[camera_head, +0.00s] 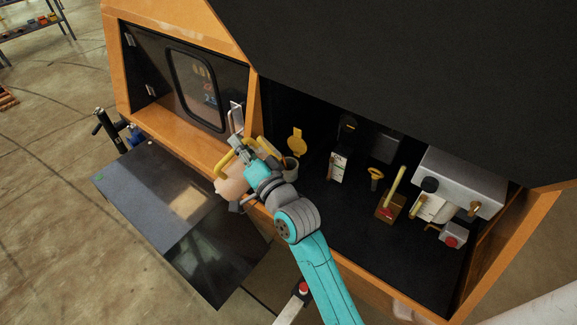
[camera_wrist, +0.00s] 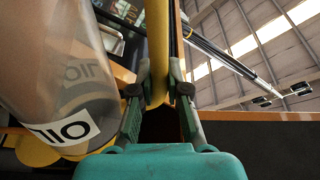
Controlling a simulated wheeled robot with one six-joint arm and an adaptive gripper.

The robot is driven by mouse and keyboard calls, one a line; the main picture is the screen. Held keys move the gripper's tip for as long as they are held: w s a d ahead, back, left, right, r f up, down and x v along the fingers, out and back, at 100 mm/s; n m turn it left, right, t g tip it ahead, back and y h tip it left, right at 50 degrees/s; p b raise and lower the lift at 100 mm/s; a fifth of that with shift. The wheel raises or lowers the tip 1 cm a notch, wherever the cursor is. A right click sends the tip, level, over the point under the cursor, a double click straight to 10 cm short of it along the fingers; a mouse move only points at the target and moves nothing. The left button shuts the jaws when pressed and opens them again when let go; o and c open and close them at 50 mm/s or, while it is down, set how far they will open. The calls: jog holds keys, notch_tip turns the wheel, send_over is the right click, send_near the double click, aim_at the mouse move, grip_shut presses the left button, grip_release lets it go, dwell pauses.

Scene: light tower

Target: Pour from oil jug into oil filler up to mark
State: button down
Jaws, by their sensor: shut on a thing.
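The oil jug (camera_head: 231,187) is a translucent, tan-looking container with a yellow handle (camera_head: 224,163), at the front edge of the orange cabinet. My gripper (camera_head: 240,149) is shut on the yellow handle. In the wrist view my gripper (camera_wrist: 158,95) has the handle (camera_wrist: 157,45) between its fingers. A grey cup-like opening (camera_head: 291,167), perhaps the oil filler, is just right of my wrist. A yellow cap-like piece (camera_head: 297,142) stands behind it. The fill mark and oil level cannot be made out.
The black cabinet floor to the right holds a yellow-handled brown block (camera_head: 391,206), a silver box (camera_head: 460,180) and a red-button box (camera_head: 453,236). A dark windowed panel (camera_head: 197,90) is at left. A dark low platform (camera_head: 165,205) lies below the front edge.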

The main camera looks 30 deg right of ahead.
jog(key=shift+d+f+m+p, duration=0.2)
jog(key=shift+d+m+p, duration=0.35)
jog(key=shift+m, duration=0.25)
dwell(2.3)
jog(key=shift+d+r+h, duration=0.1)
jog(key=shift+d+h, duration=0.1)
jog(key=shift+h, duration=0.1)
dwell(0.9)
